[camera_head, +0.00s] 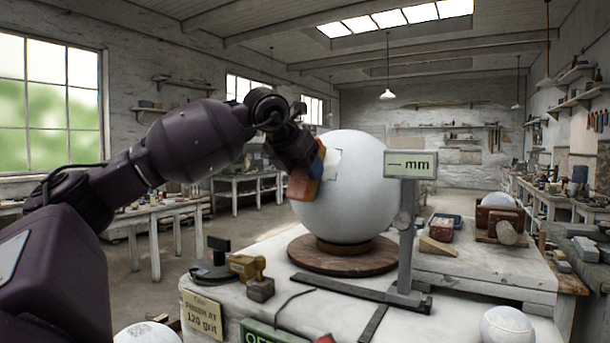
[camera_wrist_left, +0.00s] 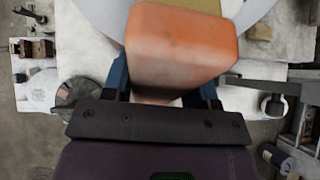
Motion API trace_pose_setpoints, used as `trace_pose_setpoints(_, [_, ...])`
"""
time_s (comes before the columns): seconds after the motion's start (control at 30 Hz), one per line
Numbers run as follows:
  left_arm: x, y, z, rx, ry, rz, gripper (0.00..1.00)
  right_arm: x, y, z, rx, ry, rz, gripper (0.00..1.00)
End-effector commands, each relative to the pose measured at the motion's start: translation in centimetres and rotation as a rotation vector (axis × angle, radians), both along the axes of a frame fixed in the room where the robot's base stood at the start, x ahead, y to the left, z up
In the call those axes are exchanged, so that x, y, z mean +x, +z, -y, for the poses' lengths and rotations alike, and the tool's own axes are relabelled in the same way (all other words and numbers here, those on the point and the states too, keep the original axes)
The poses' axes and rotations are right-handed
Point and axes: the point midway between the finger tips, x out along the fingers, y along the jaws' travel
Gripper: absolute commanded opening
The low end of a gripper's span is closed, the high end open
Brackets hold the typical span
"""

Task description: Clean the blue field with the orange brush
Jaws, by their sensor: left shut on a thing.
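A large white plaster sphere (camera_head: 350,200) stands on a round brown base (camera_head: 342,256) on the bench. My left gripper (camera_head: 310,165) is at the sphere's left side, shut on the orange brush (camera_head: 303,188). The brush looks close against the sphere; I cannot tell whether it touches. In the left wrist view the orange brush (camera_wrist_left: 180,45) sits between the blue fingers and hides most of the sphere. Thin dark corner marks bound a field (camera_head: 331,164) on the sphere beside the gripper. I see no clear blue colour in it, and the gripper may cover part of it.
A grey stand with a "mm" sign (camera_head: 410,164) rises close to the sphere's right. A yellow-brown block-like tool (camera_head: 247,266) lies at the front left of the white bench top (camera_head: 225,300). A wooden wedge (camera_head: 437,246) and a small sphere (camera_head: 507,328) are to the right.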

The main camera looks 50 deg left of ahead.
Motion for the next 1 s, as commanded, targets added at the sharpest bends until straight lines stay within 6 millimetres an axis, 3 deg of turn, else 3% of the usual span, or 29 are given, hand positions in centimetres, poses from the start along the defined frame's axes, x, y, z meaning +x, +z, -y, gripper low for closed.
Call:
trace_pose_setpoints(0.3, [0.6, 0.9, 0.0, -0.002, -0.001, -0.003, 0.26, -0.7, -1.8, -0.1, 0.001, 0.001, -0.026, 0.57])
trace_pose_setpoints(1.0, [1.4, 3.3, -0.2, 0.000, -0.001, -0.002, 0.26, -0.5, -1.5, -0.1, 0.001, 0.001, -0.021, 0.57])
